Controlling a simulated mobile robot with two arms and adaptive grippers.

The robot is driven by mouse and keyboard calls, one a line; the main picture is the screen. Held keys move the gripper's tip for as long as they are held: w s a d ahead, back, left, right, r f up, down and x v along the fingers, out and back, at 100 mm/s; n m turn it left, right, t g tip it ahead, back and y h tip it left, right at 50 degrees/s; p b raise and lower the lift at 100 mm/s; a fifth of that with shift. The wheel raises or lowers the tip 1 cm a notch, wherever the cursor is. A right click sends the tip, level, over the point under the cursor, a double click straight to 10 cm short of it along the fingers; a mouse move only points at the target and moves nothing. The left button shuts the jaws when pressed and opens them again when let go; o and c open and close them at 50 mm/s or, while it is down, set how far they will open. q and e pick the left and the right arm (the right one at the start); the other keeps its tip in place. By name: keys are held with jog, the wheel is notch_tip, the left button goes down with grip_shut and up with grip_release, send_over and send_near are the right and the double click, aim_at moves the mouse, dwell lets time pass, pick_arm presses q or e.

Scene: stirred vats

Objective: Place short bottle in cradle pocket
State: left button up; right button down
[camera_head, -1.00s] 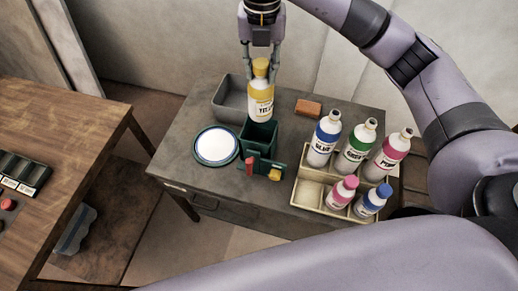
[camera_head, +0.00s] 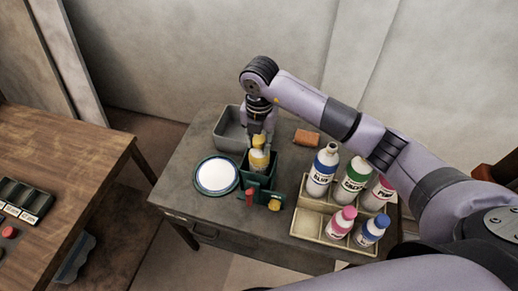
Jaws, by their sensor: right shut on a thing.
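The short yellow-capped bottle (camera_head: 258,162) is upright, with its lower part down inside the dark green cradle pocket (camera_head: 262,184) on the grey table. The pocket's walls hide the bottle's bottom, so I cannot tell whether it rests on the floor of the pocket. My right gripper (camera_head: 258,143) points down from above and is shut on the bottle near its cap. My left gripper is not in view.
A cream crate (camera_head: 310,226) right of the cradle holds several coloured bottles. A round white-topped lid (camera_head: 217,175) lies left of the cradle. A grey bin (camera_head: 229,128) and a brown block (camera_head: 306,138) are behind. A wooden table (camera_head: 70,150) stands left.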

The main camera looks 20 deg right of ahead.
aim_at(259, 152)
notch_tip(259, 152, down, 5)
jog(key=shift+r+p, duration=0.15)
jog(key=shift+p, duration=0.35)
jog(key=shift+f, duration=0.25)
jog(key=c, duration=1.2)
grip_release()
notch_tip(259, 152, up, 11)
jog(key=b, duration=0.3)
jog(key=shift+f+b, duration=0.1)
jog(key=shift+b, duration=0.25)
jog(key=shift+r, duration=0.7)
